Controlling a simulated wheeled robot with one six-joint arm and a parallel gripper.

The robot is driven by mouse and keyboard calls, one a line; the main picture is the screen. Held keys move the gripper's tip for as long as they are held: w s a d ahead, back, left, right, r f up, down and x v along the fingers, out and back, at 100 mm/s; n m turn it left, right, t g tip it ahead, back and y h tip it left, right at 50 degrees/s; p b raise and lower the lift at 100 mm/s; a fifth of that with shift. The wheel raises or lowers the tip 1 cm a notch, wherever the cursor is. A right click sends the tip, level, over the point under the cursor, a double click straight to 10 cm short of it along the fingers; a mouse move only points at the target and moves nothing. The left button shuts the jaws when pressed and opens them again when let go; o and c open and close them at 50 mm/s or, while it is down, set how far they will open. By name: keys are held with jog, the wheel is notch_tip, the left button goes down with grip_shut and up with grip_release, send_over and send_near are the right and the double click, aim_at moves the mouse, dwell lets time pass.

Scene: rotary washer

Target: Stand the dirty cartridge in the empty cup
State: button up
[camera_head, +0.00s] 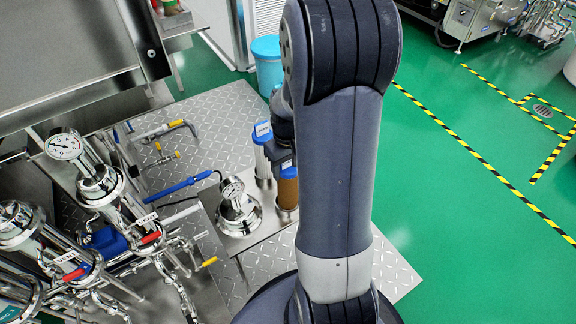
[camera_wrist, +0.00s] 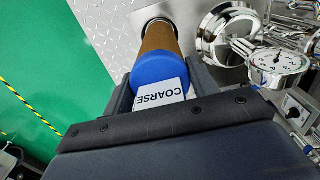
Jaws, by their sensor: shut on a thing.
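The dirty cartridge is brown (camera_head: 288,187) and stands upright on the small steel stand, with its lower end in or at a steel cup (camera_head: 287,214). In the wrist view its blue cap (camera_wrist: 155,70) carries a white "COARSE" label. My gripper (camera_wrist: 158,92) is shut on the cap, one jaw on each side. The cup's rim (camera_wrist: 158,20) shows around the cartridge's far end there; how deep it sits I cannot tell. In the head view my arm partly hides the gripper (camera_head: 286,158).
A white cartridge with a blue cap (camera_head: 263,150) stands close behind-left of the brown one. A gauge on a round steel housing (camera_head: 238,205) is just left. Steel filter housings with valves (camera_head: 105,190) crowd the left.

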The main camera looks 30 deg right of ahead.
jog(key=o, duration=1.5)
notch_tip(320, 180, up, 12)
jog(key=p, duration=0.3)
jog(key=shift+r, duration=0.1)
